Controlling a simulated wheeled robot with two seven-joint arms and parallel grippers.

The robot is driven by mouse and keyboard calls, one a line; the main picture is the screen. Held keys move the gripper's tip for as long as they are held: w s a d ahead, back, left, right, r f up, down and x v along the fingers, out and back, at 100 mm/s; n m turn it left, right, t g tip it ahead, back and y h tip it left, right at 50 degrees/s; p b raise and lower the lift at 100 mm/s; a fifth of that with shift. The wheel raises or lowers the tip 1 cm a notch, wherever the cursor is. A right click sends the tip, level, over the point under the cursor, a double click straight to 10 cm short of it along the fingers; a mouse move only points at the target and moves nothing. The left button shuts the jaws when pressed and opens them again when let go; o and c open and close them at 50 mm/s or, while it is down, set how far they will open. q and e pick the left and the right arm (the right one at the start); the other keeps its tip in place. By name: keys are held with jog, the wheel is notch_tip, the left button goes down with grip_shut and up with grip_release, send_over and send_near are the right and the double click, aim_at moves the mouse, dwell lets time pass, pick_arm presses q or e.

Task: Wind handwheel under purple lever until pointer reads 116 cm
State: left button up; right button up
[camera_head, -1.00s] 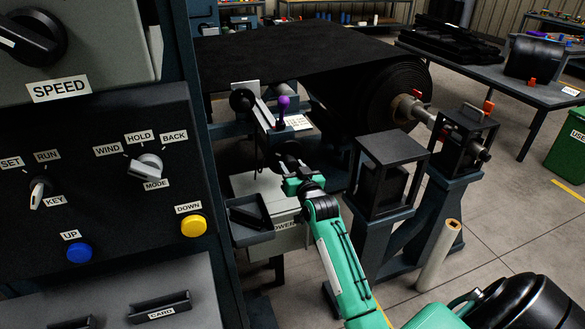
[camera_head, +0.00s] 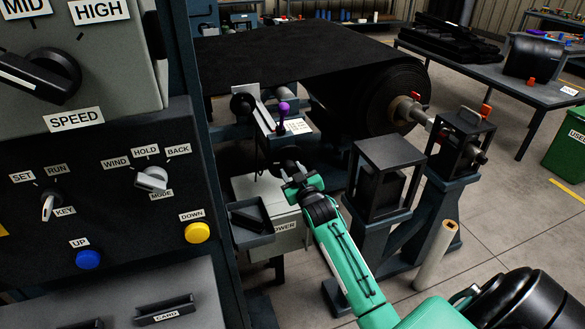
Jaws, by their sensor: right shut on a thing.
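The purple lever (camera_head: 283,108) stands upright on the guide unit beside the black belt roll. A small white label plate (camera_head: 296,126) lies just right of it; its marks are too small to read. The dark handwheel (camera_head: 286,155) is below the lever, partly hidden by my gripper. My right gripper (camera_head: 291,178), on the green arm coming from the lower right, is at the handwheel and shut on it. I cannot read the pointer. My left gripper is out of view.
A control panel (camera_head: 110,222) with knobs and buttons fills the left side. A black tray (camera_head: 247,222) sits just left of my gripper. A black frame stand (camera_head: 388,165) and the large belt roll (camera_head: 378,100) are close on the right.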

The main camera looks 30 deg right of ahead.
jog(key=n+p, duration=0.1)
jog(key=n, duration=0.1)
jog(key=shift+r+n, duration=0.15)
jog(key=shift+n, duration=0.25)
jog(key=n+p, duration=0.1)
jog(key=n, duration=0.1)
jog(key=shift+n, duration=0.4)
jog(key=n+p, duration=0.1)
jog(key=n, duration=0.2)
jog(key=shift+n, duration=0.3)
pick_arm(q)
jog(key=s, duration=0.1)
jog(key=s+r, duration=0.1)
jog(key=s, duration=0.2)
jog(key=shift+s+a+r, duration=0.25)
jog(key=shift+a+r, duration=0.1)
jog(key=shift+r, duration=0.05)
pick_arm(e)
jog(key=shift+n, duration=0.6)
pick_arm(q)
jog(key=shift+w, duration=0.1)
pick_arm(e)
jog(key=shift+n, duration=0.3)
jog(key=o, duration=1)
jog(key=shift+s, duration=0.1)
